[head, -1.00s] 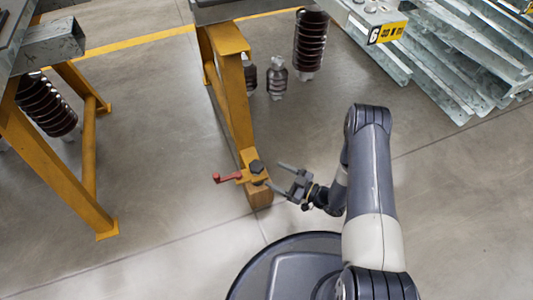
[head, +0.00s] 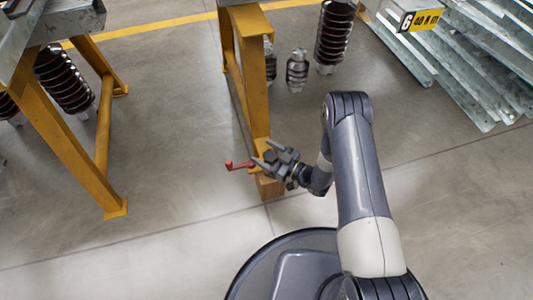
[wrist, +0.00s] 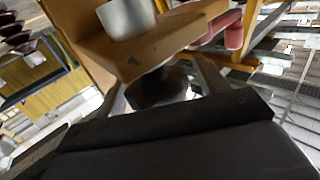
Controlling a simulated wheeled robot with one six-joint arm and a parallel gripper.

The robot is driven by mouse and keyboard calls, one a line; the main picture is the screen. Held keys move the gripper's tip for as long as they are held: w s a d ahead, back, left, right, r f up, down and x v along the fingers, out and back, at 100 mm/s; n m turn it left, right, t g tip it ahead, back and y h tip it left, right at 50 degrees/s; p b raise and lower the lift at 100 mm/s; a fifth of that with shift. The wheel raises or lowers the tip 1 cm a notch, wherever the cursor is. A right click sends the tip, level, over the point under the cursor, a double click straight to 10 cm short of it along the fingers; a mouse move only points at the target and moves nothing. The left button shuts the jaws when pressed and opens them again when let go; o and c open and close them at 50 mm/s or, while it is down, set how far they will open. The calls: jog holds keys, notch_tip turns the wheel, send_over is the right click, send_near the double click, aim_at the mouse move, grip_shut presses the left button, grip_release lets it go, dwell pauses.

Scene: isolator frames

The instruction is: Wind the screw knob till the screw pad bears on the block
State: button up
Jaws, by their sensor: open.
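A yellow clamp bracket at the foot of the trestle leg holds a red crank handle (head: 238,165). A wooden block (head: 270,187) stands on the floor under it. My gripper (head: 264,154) is over the bracket and hides the screw knob in the head view. In the wrist view the dark round knob (wrist: 160,88) sits between my two open fingers, on a short stem by the bracket (wrist: 155,45). A grey cylinder (wrist: 127,18), which looks like the screw pad, is on the bracket's other side. Whether it touches the block cannot be told.
The yellow trestle leg (head: 250,85) rises just behind my gripper. Another yellow trestle (head: 70,140) stands at left. Brown ribbed insulators (head: 334,35) and stacked grey steel sections (head: 475,65) are farther back. The floor around the block is mostly clear.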

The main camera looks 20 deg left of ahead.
jog(key=shift+c, duration=0.4)
jog(key=c, duration=0.9)
jog(key=shift+m+t, duration=0.3)
jog(key=shift+t, duration=0.2)
jog(key=m+t+h, duration=0.3)
jog(key=m+t, duration=0.1)
jog(key=m+t+h, duration=0.1)
jog(key=t+h, duration=0.1)
jog(key=t, duration=0.1)
jog(key=shift+w+d+m+h, duration=0.2)
jog(key=shift+w+m+h, duration=0.1)
jog(key=shift+m, duration=0.1)
jog(key=m+t+h, duration=0.1)
jog(key=h, duration=0.1)
jog(key=m+t+h, duration=0.1)
jog(key=m+h, duration=0.1)
jog(key=shift+w+d+t, duration=0.1)
jog(key=shift+d+t, duration=0.05)
jog(key=shift+t, duration=0.15)
jog(key=shift+w+d+m+t+h, duration=0.1)
jog(key=shift+m+t+h, duration=0.15)
jog(key=shift+m+h, duration=0.35)
jog(key=shift+s+d+m+t+h, duration=0.1)
jog(key=shift+m+t+h, duration=0.2)
jog(key=shift+h, duration=0.5)
jog(key=shift+w+d+m+t+h, duration=0.1)
jog(key=shift+m+t+h, duration=0.05)
jog(key=shift+m+h, duration=0.45)
jog(key=shift+h, duration=0.4)
